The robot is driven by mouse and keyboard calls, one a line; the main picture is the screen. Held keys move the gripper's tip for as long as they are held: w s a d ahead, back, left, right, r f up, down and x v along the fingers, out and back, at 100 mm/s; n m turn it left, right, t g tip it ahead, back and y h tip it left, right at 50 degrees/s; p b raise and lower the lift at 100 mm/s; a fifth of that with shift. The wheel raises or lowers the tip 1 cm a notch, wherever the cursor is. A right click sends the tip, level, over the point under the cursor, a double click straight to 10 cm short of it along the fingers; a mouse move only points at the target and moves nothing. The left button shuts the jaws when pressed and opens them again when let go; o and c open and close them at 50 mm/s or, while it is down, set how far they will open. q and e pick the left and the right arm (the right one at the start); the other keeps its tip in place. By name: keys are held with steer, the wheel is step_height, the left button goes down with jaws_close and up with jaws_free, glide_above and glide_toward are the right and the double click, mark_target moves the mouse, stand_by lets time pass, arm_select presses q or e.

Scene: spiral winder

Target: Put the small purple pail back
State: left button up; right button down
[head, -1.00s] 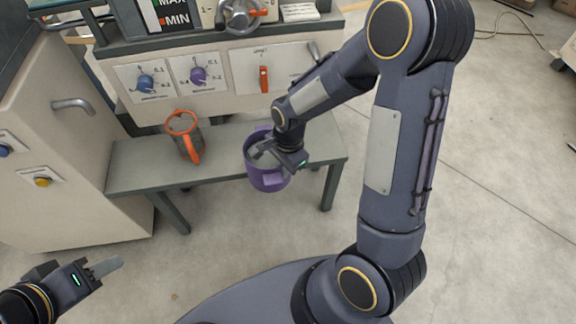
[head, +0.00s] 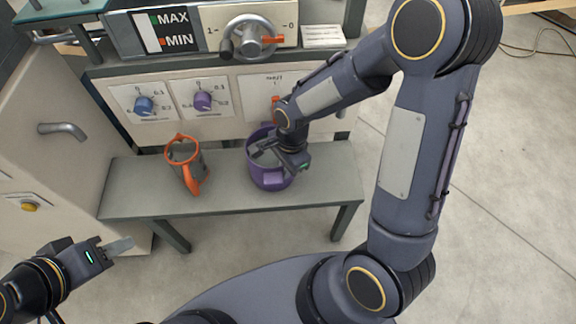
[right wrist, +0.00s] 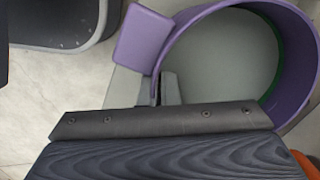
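The small purple pail (head: 270,180) is upright at the right half of the grey bench (head: 225,197). I cannot tell whether its base touches the bench top. My right gripper (head: 278,153) reaches down to its rim. In the right wrist view the pail (right wrist: 300,35) fills the upper right. One grey finger (right wrist: 170,88) is inside the wall and a grey part lies outside, so the gripper looks shut on the rim. A purple tab (right wrist: 147,38) sticks out beside it. My left gripper (head: 118,246) is away at lower left, empty; its finger gap is not clear.
Behind is a machine panel with a blue knob (head: 144,105), a purple knob (head: 202,100) and a handwheel (head: 252,38). The bench's far left is clear.

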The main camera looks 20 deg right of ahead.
steer(key=shift+a, duration=0.15)
steer(key=shift+s, duration=0.1)
arm_select(q)
steer(key=shift+d+f, duration=0.15)
steer(key=shift+d, duration=0.2)
arm_select(e)
steer(key=shift+f, duration=0.15)
steer(key=c, duration=1.7)
jaws_free()
steer(key=shift+s, duration=0.1)
arm_select(q)
steer(key=shift+f, duration=0.1)
